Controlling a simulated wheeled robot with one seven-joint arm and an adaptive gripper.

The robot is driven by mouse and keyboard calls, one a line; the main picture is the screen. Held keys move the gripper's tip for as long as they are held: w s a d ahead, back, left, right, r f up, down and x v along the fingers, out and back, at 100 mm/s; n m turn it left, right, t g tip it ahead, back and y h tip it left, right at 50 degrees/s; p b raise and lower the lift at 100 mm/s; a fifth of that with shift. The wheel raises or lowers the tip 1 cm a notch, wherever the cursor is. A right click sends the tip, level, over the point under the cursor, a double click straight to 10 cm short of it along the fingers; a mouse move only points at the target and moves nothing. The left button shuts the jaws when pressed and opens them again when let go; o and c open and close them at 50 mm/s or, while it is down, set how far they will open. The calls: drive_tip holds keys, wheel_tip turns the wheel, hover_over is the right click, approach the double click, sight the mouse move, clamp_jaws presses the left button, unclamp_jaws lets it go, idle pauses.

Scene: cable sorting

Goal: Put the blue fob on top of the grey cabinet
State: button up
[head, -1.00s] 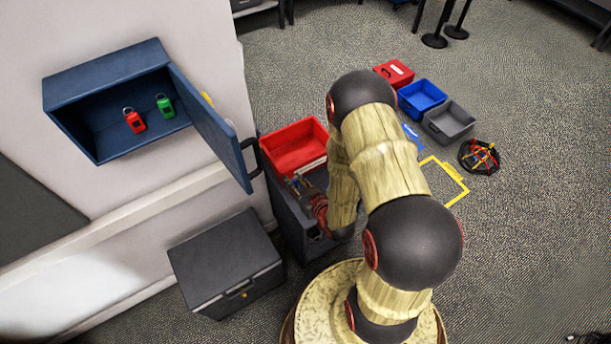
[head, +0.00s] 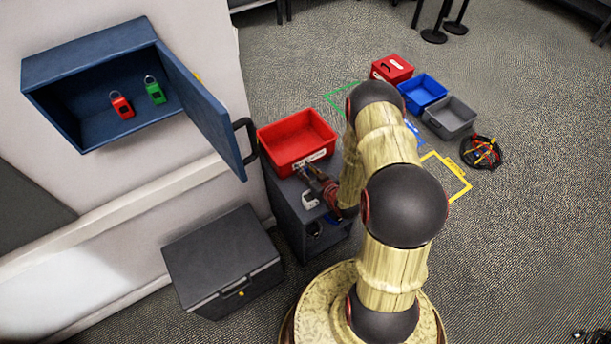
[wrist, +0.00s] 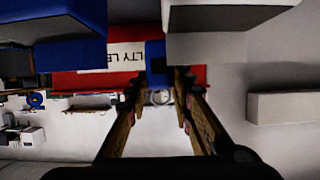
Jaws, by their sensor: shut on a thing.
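The blue fob (wrist: 156,72) is between my fingertips in the wrist view, with its metal ring (wrist: 160,97) towards me. My gripper (wrist: 160,80) is shut on it. In the head view my gripper (head: 309,179) is over the top of the grey cabinet (head: 285,190), in front of the red bin; the fob cannot be made out there. I cannot tell whether the fob touches the cabinet top. A small pale piece (head: 308,200) shows beside the gripper at the cabinet's front edge.
A labelled red bin (head: 297,140) stands on the cabinet's back part. The open blue wall cabinet (head: 90,60) holds a red fob (head: 122,107) and a green fob (head: 155,93); its door (head: 205,110) juts out nearby. A dark box (head: 222,258) stands on the floor, left.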

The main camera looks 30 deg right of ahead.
drive_tip(key=shift+w+d+f, duration=0.2)
drive_tip(key=shift+w+f, duration=0.1)
drive_tip(key=shift+f, duration=0.1)
drive_tip(key=shift+w+d+f+b, duration=0.1)
drive_tip(key=shift+f+b, duration=0.4)
drive_tip(key=shift+f, duration=0.4)
drive_tip(key=shift+w+d+f+b, duration=0.1)
drive_tip(key=shift+f+b, duration=0.4)
drive_tip(key=shift+f, duration=0.35)
drive_tip(key=shift+f, duration=0.2)
drive_tip(key=o, duration=1)
drive_tip(key=shift+r, duration=0.1)
